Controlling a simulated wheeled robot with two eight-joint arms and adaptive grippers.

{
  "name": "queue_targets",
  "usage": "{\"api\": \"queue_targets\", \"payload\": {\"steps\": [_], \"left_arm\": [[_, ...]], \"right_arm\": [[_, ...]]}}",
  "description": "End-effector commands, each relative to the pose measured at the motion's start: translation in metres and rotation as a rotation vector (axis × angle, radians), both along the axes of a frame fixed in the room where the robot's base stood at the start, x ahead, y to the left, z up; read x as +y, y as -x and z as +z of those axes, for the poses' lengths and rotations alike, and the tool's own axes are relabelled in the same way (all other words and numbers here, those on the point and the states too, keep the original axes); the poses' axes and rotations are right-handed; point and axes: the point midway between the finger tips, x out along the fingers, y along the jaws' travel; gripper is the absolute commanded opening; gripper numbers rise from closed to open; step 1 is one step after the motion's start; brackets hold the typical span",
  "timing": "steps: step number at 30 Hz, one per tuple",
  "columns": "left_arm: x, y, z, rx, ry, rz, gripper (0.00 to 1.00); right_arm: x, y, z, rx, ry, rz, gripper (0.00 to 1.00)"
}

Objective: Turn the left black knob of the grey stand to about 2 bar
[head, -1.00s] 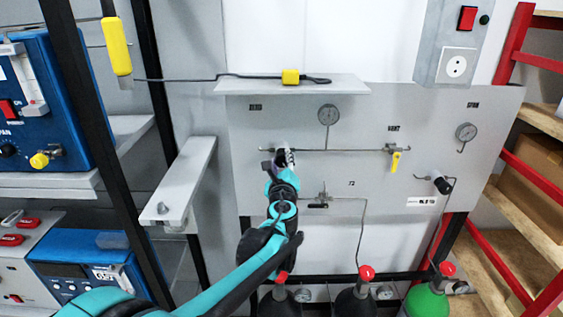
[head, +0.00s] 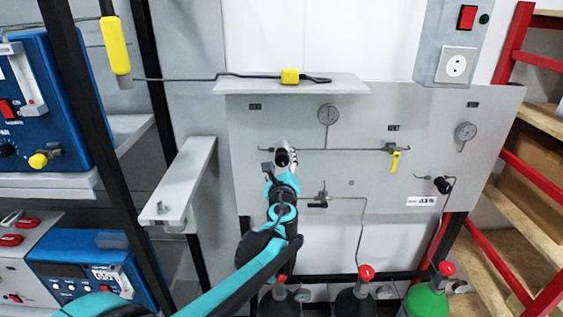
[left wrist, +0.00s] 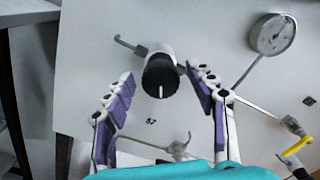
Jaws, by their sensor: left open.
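The left black knob (left wrist: 161,77) sits on the grey stand (head: 370,110) and has a white line on its face. In the left wrist view it lies between and just beyond the fingertips of my left gripper (left wrist: 162,78), which is open and not touching it. In the head view my left gripper (head: 279,165) is in front of the panel and largely covers that knob. A round gauge (left wrist: 272,34) is up and right of the knob; it also shows in the head view (head: 328,114). Its needle is too small to read. My right gripper is not in view.
A yellow-handled valve (head: 395,158) and another black knob (head: 442,185) are to the right. A second gauge (head: 466,131) is at the upper right. A grey shelf (head: 235,86) juts out above. Gas cylinders with red caps (head: 366,272) stand below.

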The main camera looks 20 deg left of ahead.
Motion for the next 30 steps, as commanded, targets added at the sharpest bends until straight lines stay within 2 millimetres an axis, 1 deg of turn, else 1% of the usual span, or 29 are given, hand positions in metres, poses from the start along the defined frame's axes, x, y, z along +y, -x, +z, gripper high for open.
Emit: {"api": "queue_targets", "payload": {"steps": [5, 9, 12, 15, 18, 21, 30], "left_arm": [[-0.010, 0.033, 0.000, 0.000, 0.000, -0.002, 0.56], [-0.019, 0.064, -0.001, 0.000, 0.000, -0.003, 0.56], [-0.024, 0.082, -0.001, 0.000, 0.000, -0.002, 0.56], [-0.028, 0.096, -0.001, 0.000, 0.000, -0.003, 0.56], [-0.030, 0.104, -0.001, 0.000, 0.000, -0.001, 0.56], [-0.031, 0.108, -0.001, 0.000, 0.000, -0.001, 0.56], [-0.030, 0.109, -0.002, 0.000, 0.008, 0.002, 0.56]], "right_arm": [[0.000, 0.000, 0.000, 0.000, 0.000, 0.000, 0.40], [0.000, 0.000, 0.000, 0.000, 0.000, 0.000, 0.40], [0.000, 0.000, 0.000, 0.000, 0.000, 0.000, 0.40], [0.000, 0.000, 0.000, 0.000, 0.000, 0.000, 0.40], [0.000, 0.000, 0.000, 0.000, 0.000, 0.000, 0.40], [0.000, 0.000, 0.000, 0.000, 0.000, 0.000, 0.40], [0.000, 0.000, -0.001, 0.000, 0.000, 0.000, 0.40]]}}
